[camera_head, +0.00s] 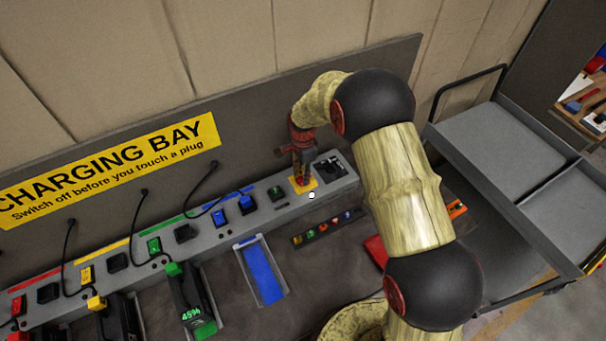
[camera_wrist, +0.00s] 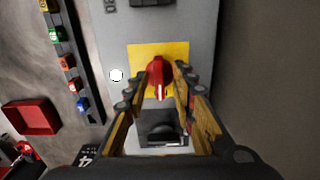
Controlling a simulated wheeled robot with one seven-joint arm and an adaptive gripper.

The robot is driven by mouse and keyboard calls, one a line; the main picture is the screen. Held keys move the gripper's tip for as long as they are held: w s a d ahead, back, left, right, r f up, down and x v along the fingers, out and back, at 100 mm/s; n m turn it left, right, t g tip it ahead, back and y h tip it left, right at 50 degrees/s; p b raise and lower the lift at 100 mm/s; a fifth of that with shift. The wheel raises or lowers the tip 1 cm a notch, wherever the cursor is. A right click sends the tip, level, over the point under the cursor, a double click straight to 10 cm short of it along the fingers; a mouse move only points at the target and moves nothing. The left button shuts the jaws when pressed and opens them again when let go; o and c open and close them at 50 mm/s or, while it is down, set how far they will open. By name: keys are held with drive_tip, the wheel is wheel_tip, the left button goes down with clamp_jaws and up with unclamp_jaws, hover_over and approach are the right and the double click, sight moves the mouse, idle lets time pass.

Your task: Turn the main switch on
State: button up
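The main switch is a red knob (camera_wrist: 160,74) with a white mark, on a yellow square plate (camera_wrist: 137,54). In the head view the yellow plate (camera_head: 311,185) sits near the right end of the grey charging strip, under my gripper (camera_head: 302,179). In the wrist view my gripper (camera_wrist: 164,76) has one finger on each side of the red knob. The knob fills the gap between the fingertips, and the fingers appear to touch it. The white mark points toward the gripper's palm. The fingertips partly hide the knob in the head view.
A round white light (camera_wrist: 117,75) is beside the yellow plate. A black socket (camera_head: 330,168) is right of the switch. A rack of small coloured pieces (camera_head: 328,228) and a blue tray (camera_head: 262,272) lie in front. A grey cart (camera_head: 500,150) stands at right.

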wheel_tip(320, 180, up, 12)
idle(0.8)
idle(0.4)
